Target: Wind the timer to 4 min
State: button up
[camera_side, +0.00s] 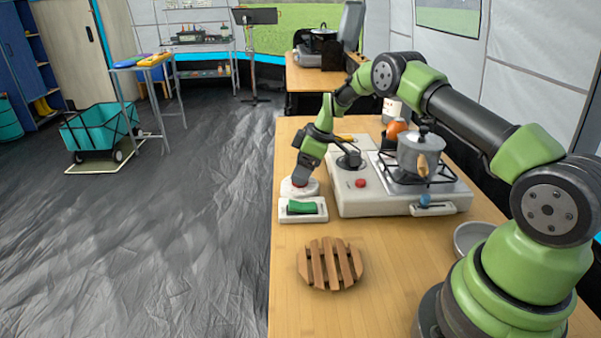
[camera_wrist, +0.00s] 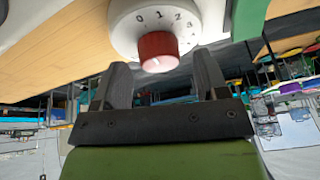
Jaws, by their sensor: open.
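The timer is a white round dial with a red knob, at the left edge of the table (camera_side: 283,240) beneath my gripper. In the wrist view the white dial (camera_wrist: 122,30) shows the digits 0, 1 and 2, with further marks partly cut off. Its red knob (camera_wrist: 157,50) stands out from the face; I cannot tell where it points. My gripper (camera_wrist: 161,72) is open, with the knob centred just beyond and between its two dark fingertips. No contact is visible. In the side view my gripper (camera_side: 301,178) comes down over the timer and mostly hides it.
A white holder (camera_side: 289,217) with a green block (camera_side: 301,206) sits just in front of the timer. A white stove unit (camera_side: 350,203) with a red button (camera_side: 360,183) and a metal pot (camera_side: 418,155) stands to the right. A slatted wooden trivet (camera_side: 330,264) lies nearer.

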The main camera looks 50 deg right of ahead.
jog(key=shift+w+a+f, duration=0.2)
jog(key=shift+f, duration=0.45)
jog(key=c, duration=0.9)
